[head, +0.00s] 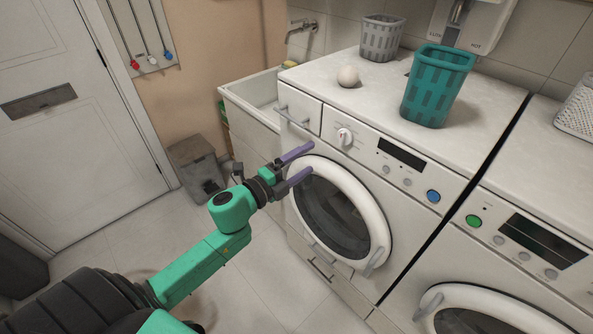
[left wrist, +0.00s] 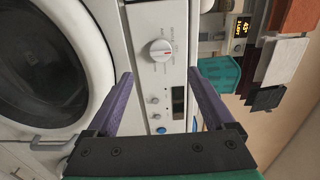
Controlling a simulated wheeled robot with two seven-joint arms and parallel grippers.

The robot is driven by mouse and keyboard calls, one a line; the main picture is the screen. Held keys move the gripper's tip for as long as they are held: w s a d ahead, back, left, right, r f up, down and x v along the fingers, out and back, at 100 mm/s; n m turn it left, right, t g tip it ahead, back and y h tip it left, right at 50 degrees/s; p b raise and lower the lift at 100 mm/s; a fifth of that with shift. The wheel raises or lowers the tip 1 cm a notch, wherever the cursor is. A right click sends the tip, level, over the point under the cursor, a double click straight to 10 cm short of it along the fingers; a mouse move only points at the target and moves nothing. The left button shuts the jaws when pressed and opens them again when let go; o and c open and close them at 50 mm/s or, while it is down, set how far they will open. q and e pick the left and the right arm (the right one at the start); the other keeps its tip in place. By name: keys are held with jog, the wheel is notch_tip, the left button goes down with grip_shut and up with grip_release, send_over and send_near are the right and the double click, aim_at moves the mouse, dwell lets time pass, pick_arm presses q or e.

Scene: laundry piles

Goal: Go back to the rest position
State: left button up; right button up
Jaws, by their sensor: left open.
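My left gripper (head: 303,164) is open and empty, with two purple fingers. In the head view it is in front of the left washing machine (head: 400,200), near the upper left of its round door (head: 340,210). In the left wrist view the open fingers (left wrist: 160,85) frame the machine's control panel, with the white dial (left wrist: 160,50) between them. The green arm is stretched out from the lower left. My right gripper is in neither view.
On the machine's top stand a teal basket (head: 436,88), a grey basket (head: 382,38) and a white round object (head: 348,76). A second machine (head: 500,240) is at the right. A sink (head: 255,95) and a grey bin (head: 197,165) are behind. The floor (head: 240,290) beside the arm is clear.

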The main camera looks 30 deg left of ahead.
pick_arm(q)
jog(key=v, duration=0.2)
jog(key=shift+s+a, duration=0.1)
jog(key=shift+s, duration=0.2)
jog(key=s+a+f+n+g+y, duration=0.2)
jog(key=a+f+n, duration=0.2)
jog(key=f, duration=0.6)
jog(key=s+a+f+n+g+y, duration=0.2)
jog(key=a+f+n+y, duration=0.15)
jog(key=f, duration=0.75)
jog(key=s+a+f+n+g+y, duration=0.15)
jog(key=a+f+n, duration=0.25)
jog(key=f, duration=0.6)
jog(key=s+d+f+n+g, duration=0.2)
jog(key=s+f+n+g, duration=0.35)
jog(key=s+f, duration=1.15)
jog(key=s+d+f+n+g, duration=0.1)
jog(key=s+d+f+g, duration=0.1)
jog(key=s, duration=0.5)
jog(key=s+d+f+n+g, duration=0.2)
jog(key=s+f, duration=0.3)
jog(key=s, duration=0.3)
jog(key=shift+d+f+g, duration=0.2)
jog(key=shift+d+g, duration=0.1)
jog(key=shift+d, duration=0.35)
